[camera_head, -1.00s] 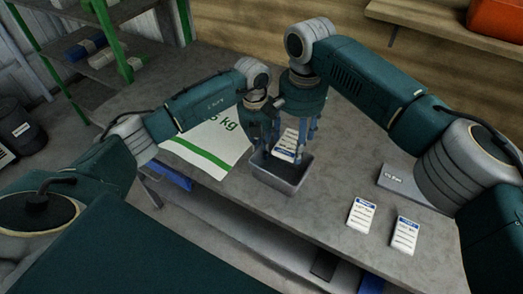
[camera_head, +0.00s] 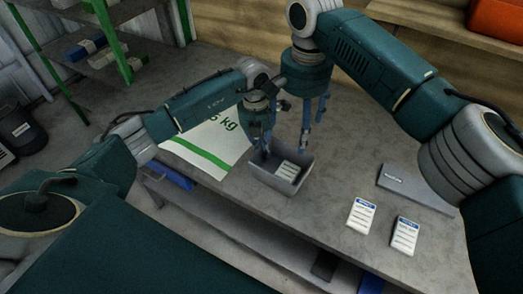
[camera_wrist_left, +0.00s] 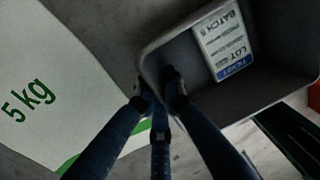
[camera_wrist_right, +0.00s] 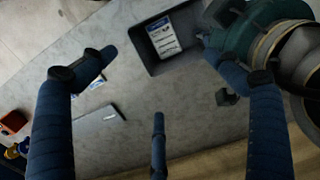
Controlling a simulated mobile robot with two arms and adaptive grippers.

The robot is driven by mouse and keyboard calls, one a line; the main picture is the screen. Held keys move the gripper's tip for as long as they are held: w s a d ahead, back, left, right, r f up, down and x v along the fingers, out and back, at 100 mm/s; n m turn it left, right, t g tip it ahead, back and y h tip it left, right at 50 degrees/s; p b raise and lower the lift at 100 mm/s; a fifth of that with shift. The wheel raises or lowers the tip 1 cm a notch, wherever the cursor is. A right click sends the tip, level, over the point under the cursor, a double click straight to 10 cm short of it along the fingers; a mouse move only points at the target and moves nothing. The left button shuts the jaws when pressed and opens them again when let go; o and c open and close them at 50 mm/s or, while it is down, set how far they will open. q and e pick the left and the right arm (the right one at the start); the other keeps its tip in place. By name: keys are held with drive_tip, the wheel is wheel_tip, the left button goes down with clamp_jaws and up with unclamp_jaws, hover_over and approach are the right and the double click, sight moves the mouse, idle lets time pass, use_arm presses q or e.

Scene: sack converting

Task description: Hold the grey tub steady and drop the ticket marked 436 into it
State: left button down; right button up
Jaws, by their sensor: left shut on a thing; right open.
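The grey tub (camera_head: 280,182) stands on the table, and it also shows in the left wrist view (camera_wrist_left: 262,98) and the right wrist view (camera_wrist_right: 150,58). A white ticket with a blue band (camera_head: 288,171) lies inside it; in the left wrist view the ticket (camera_wrist_left: 224,43) reads LOT and BATCH, its number not legible. My left gripper (camera_head: 262,148) is shut on the tub's left wall, with fingers either side of the rim. My right gripper (camera_head: 313,135) is open and empty, above and right of the tub.
Two more tickets (camera_head: 361,215) (camera_head: 405,235) lie on the table at the right. A grey flat plate (camera_head: 410,186) lies behind them. A white sack marked 5 kg (camera_head: 212,145) lies left of the tub. An orange case (camera_head: 497,20) sits on a shelf at the back right.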

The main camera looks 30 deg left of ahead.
wheel_tip(320, 180, up, 7)
idle(0.3)
idle(0.4)
use_arm(q)
drive_tip(key=c, duration=1.8)
unclamp_jaws()
wheel_tip(320, 180, up, 12)
drive_tip(key=a, duration=0.1)
drive_tip(key=shift+a+f, duration=0.1)
use_arm(e)
drive_tip(key=shift+f, duration=0.1)
